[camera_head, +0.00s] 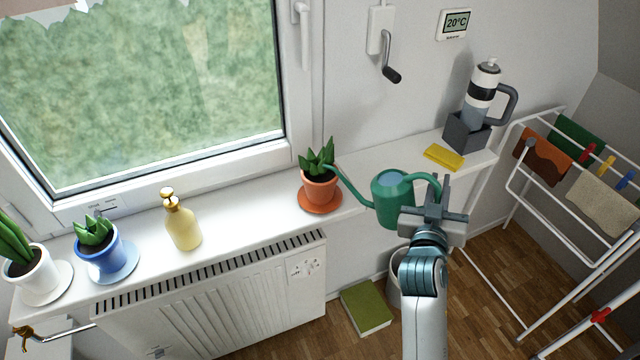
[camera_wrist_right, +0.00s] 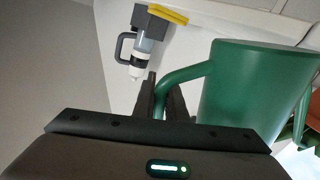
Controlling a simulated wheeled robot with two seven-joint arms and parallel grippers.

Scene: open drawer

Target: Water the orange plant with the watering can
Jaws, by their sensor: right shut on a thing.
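The orange plant (camera_head: 319,186) stands in an orange pot on an orange saucer (camera_head: 321,206) on the windowsill. The green watering can (camera_head: 392,198) is to its right, with its spout pointing left and the tip close to the pot's plant. My right gripper (camera_head: 433,194) is shut on the can's handle. In the right wrist view the fingers (camera_wrist_right: 161,100) close around the handle, and the can's body (camera_wrist_right: 252,95) fills the right side. The can looks roughly upright, partly in front of the sill's edge. My left gripper is not in view.
On the sill are a blue-potted plant (camera_head: 100,252), a white-potted plant (camera_head: 31,268), a yellow soap dispenser (camera_head: 183,226), a yellow cloth (camera_head: 444,158) and a bottle (camera_head: 481,95) in a dark holder. A drying rack (camera_head: 570,220) stands right. A green book (camera_head: 366,308) lies on the floor.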

